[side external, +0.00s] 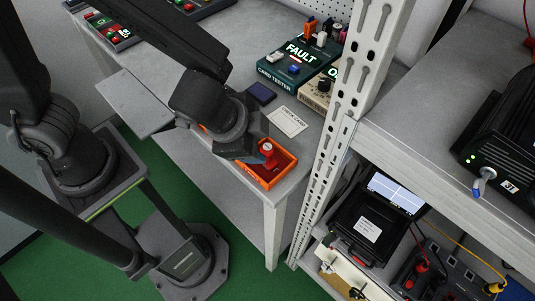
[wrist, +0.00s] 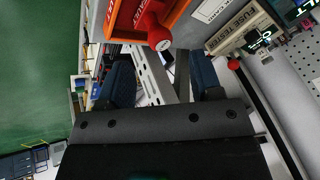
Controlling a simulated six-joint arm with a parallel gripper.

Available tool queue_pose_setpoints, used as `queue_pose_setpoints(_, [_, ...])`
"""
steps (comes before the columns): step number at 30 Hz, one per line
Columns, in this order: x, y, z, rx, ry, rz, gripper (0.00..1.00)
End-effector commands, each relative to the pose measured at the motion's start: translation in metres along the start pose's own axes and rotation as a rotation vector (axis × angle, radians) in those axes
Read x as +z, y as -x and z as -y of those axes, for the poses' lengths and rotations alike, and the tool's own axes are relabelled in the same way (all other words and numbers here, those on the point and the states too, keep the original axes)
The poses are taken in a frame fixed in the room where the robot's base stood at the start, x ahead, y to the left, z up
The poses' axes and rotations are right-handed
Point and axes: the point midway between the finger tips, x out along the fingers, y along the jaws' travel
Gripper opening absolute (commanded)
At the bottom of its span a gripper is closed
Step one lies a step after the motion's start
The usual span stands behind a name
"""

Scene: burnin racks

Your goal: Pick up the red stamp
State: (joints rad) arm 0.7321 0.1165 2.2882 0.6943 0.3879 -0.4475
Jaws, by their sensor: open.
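The red stamp (side external: 267,147) stands in the orange tray (side external: 283,172) at the front corner of the grey bench. My gripper (side external: 258,155) is over the tray, close beside the stamp, and partly hides the tray's left side. In the wrist view my gripper (wrist: 163,77) has its two dark blue fingers apart with nothing between them. The stamp is beyond the fingertips. Whether a finger touches the tray cannot be told.
A white check card (side external: 288,121) and dark blue pad (side external: 262,93) lie behind the tray. The card tester (side external: 298,62) shows FAULT, beside a beige tester (side external: 318,92). A perforated rack post (side external: 345,100) rises close right of the tray. Bare bench (side external: 225,55) lies behind my arm.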

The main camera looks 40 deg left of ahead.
Motion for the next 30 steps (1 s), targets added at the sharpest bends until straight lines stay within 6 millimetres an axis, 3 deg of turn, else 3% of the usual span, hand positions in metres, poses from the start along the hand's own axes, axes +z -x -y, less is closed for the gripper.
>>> queue_pose_setpoints(7, [0.001, -0.016, 0.0, 0.001, -0.001, 0.003, 0.59])
queue_pose_setpoints(18, [0.002, -0.058, 0.0, 0.001, -0.001, 0.002, 0.59])
queue_pose_setpoints(26, [0.002, -0.059, 0.0, 0.001, 0.001, -0.001, 0.59])
queue_pose_setpoints(30, [0.002, -0.059, 0.0, 0.001, 0.001, -0.001, 0.47])
